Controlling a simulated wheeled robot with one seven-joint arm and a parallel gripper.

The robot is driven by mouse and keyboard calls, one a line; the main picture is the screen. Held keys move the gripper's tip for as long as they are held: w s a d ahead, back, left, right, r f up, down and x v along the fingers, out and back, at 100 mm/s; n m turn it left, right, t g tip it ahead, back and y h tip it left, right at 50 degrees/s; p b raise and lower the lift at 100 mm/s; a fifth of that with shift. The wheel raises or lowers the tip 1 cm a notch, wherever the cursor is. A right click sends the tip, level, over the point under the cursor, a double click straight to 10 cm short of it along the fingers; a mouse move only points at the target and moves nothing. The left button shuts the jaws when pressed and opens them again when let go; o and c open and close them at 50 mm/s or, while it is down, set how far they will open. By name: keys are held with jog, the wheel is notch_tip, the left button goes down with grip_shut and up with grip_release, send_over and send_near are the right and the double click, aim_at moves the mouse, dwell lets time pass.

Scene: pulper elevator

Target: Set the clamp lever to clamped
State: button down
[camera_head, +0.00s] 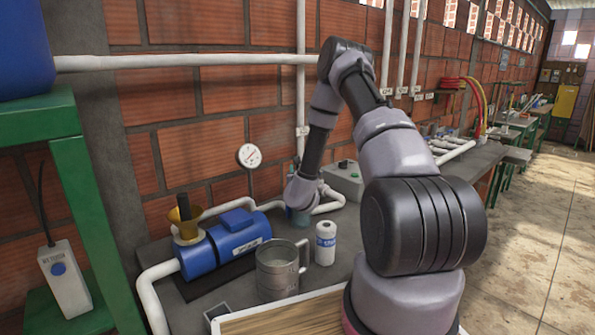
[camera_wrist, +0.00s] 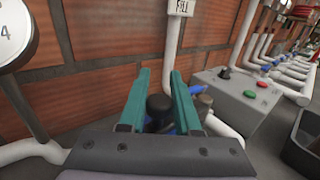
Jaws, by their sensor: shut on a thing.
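In the wrist view, my gripper (camera_wrist: 161,82) has its two teal fingers on either side of a black rounded knob (camera_wrist: 158,108). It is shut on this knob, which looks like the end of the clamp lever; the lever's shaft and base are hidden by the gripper. A blue part (camera_wrist: 189,116) shows just right of the knob, by the right finger. In the head view, my gripper (camera_head: 298,216) points down at the pipework by the wall, mostly hidden behind my wrist. I cannot tell the lever's angle.
A grey control box (camera_wrist: 238,98) with green and red buttons stands close on the right. A blue pump (camera_head: 228,242), metal jug (camera_head: 281,268) and white bottle (camera_head: 325,243) stand on the bench. A gauge (camera_head: 249,156) and white pipes line the wall.

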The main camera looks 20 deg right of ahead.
jog(key=shift+w+r+h, duration=0.1)
jog(key=shift+w+h, duration=0.1)
jog(key=shift+h, duration=0.1)
jog(key=c, duration=0.6)
grip_release()
jog(key=v, duration=1)
jog(key=shift+s+a, duration=0.15)
jog(key=shift+s, duration=0.25)
